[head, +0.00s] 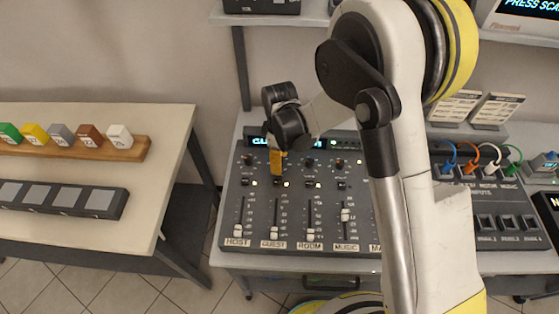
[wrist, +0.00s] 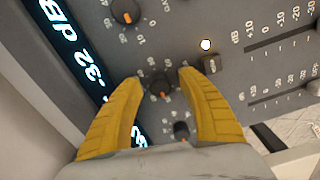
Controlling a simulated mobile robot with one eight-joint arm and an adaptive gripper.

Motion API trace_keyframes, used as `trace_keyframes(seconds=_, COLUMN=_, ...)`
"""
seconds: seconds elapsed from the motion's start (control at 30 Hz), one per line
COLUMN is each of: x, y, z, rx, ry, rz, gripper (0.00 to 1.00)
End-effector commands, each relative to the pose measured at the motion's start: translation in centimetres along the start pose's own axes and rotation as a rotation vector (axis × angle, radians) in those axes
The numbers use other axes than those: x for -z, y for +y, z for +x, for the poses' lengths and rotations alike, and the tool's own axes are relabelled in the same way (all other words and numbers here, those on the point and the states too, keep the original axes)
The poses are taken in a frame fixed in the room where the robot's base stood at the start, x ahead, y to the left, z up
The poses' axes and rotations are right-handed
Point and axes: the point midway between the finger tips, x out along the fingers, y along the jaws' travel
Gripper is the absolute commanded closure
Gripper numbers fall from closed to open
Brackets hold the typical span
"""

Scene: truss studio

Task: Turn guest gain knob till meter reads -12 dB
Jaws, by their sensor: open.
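The mixer panel (head: 258,205) stands on the table, with HOST, GUEST, ROOM and MUSIC columns. My gripper (head: 277,163) points down at the top of the GUEST column and covers its knob in the head view. In the wrist view my gripper (wrist: 160,77) is open. Its yellow fingers stand on either side of a dark knob (wrist: 159,89) with an orange mark, apparently the guest gain knob. Whether the fingers touch it cannot be told. The blue-lit meter display (wrist: 82,62) reads about -32 dB, partly hidden by the left finger.
Another knob (wrist: 125,12) with an orange mark lies beyond the left fingertip. A small black control (wrist: 181,131) sits between the fingers, near the palm. A button (wrist: 211,63) with a lit lamp is close to the right fingertip. Faders (head: 310,233) line the lower panel.

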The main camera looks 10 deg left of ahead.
Motion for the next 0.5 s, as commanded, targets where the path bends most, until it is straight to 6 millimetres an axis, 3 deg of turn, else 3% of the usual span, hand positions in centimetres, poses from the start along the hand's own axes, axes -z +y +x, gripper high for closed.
trace_keyframes(seconds=0.17, x=0.00, y=0.00, z=-0.04, rx=0.000, ry=0.000, rz=0.000, gripper=0.54)
trace_keyframes(seconds=0.3, x=0.00, y=0.00, z=-0.05, rx=0.000, ry=0.000, rz=0.000, gripper=0.95)
trace_keyframes(seconds=0.33, x=0.00, y=0.00, z=-0.05, rx=0.000, ry=0.000, rz=0.000, gripper=1.00)
trace_keyframes(seconds=0.5, x=0.00, y=0.00, z=-0.05, rx=0.000, ry=0.000, rz=0.002, gripper=1.00)
